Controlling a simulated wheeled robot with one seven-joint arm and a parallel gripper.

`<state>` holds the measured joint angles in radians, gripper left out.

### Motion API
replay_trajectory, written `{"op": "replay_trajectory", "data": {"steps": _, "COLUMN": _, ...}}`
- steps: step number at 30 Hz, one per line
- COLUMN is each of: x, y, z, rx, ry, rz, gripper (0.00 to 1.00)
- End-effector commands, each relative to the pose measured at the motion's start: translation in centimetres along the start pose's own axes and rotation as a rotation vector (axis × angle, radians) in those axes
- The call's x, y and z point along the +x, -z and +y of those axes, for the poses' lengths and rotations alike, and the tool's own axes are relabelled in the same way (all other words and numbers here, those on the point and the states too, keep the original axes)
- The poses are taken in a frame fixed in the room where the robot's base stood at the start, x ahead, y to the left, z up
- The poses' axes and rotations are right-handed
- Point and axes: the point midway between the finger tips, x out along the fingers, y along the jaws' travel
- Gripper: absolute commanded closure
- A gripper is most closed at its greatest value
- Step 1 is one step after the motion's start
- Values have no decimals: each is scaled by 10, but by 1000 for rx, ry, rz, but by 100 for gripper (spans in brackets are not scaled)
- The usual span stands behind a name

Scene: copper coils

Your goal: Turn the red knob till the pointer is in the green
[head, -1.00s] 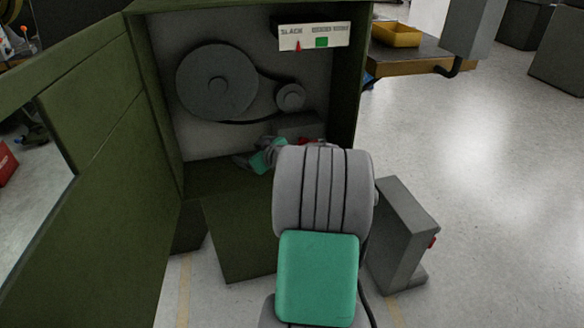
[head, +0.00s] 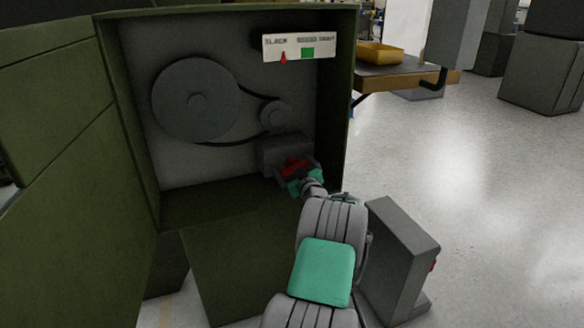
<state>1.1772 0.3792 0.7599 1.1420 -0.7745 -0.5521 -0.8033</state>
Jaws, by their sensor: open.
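The red knob (head: 293,166) sits on a grey block (head: 285,149) inside the green cabinet, below the small pulley. My gripper (head: 294,175) is open at the knob, with a finger showing at each side of it; whether the fingers touch it I cannot tell. My gripper's body hides the lower part of the knob. The white gauge plate (head: 270,48) is at the cabinet's top right. Its red pointer (head: 284,58) stands left of the green patch (head: 307,53), outside it, towards the word that reads like "SLACK".
A large pulley (head: 197,100) and a small pulley (head: 274,115) are joined by a dark belt on the cabinet's back wall. The open green door (head: 75,190) stands at left. A grey box (head: 395,262) stands on the floor at right. A yellow tray (head: 381,53) sits on a bench behind.

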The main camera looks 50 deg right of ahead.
Motion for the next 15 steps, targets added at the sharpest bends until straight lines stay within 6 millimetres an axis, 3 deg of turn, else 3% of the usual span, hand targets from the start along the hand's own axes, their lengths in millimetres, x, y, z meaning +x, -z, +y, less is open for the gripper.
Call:
{"op": "replay_trajectory", "data": {"steps": 3, "x": 0, "y": 0, "z": -1, "rx": 0, "ry": 1, "rz": 0, "gripper": 0}}
{"op": "replay_trajectory", "data": {"steps": 15, "x": 0, "y": 1, "z": -1, "rx": 0, "ry": 2, "rz": 1, "gripper": 33}}
